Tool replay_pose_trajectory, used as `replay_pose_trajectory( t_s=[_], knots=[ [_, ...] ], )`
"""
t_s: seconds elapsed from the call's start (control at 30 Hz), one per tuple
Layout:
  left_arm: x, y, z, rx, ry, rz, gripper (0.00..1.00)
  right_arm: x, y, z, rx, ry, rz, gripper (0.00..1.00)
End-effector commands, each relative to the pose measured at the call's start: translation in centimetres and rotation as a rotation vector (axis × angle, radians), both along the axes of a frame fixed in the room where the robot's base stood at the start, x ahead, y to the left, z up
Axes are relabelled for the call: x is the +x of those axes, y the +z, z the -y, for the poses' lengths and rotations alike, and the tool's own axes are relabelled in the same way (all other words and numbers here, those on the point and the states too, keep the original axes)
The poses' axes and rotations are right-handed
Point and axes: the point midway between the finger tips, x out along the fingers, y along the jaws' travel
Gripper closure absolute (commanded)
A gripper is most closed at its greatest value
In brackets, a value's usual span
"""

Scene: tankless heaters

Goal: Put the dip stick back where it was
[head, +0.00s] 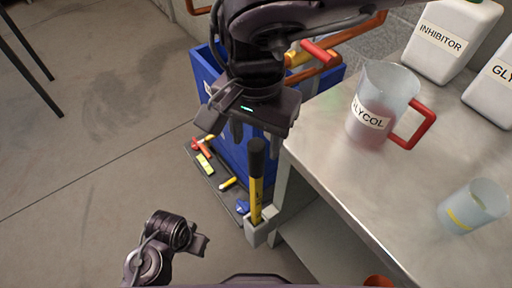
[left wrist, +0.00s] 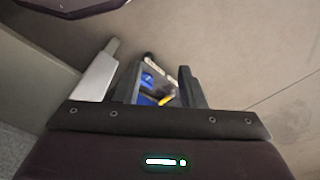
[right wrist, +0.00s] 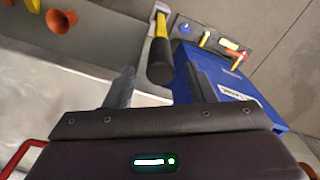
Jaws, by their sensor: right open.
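The dip stick (head: 256,185), yellow with dark marks and a black handle, stands roughly upright in a grey holder (head: 262,231) at the table's side. It also shows in the right wrist view (right wrist: 161,52), its handle end toward the camera. My right gripper (head: 252,132) is open just above the handle top, with nothing in it. In the right wrist view the handle appears between the spread fingers, seemingly beyond their tips. The holder hides the stick's lower end. My left gripper (left wrist: 160,82) is open and empty in the left wrist view; its fingers are not visible in the head view.
A steel table (head: 325,175) at right bears a glycol jug (head: 380,100) with a red handle, a clear cup (head: 473,207) and white bottles (head: 452,40). A blue bin (head: 230,150) stands behind the stick. Small tools lie on a dark mat (head: 208,172). Floor at left is clear.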

Motion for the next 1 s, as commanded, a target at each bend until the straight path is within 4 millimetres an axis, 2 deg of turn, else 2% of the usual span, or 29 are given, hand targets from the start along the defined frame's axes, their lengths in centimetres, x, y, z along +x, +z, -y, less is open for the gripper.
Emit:
replay_pose_trajectory(
  t_s=[0.03,0.1,0.3,0.5,1.0],
  knots=[
    [0.1,-0.9,0.0,-0.002,0.002,-0.001,0.64,0.1,1.5,0.0,0.001,-0.002,0.003,0.5],
    [0.3,-2.1,0.0,-0.004,0.006,0.003,0.64,0.0,2.8,0.0,0.001,0.0,0.002,0.5],
    [0.5,-4.4,0.0,-0.007,0.015,0.012,0.64,0.0,5.0,0.0,0.0,0.0,0.001,0.5],
    [0.6,-5.1,0.0,-0.009,0.017,0.016,0.64,0.0,5.5,0.0,0.0,0.0,-0.001,0.5],
    [0.5,-5.0,0.1,-0.01,0.016,0.015,0.64,0.0,5.4,0.0,-0.001,0.0,0.0,0.5]
  ],
)
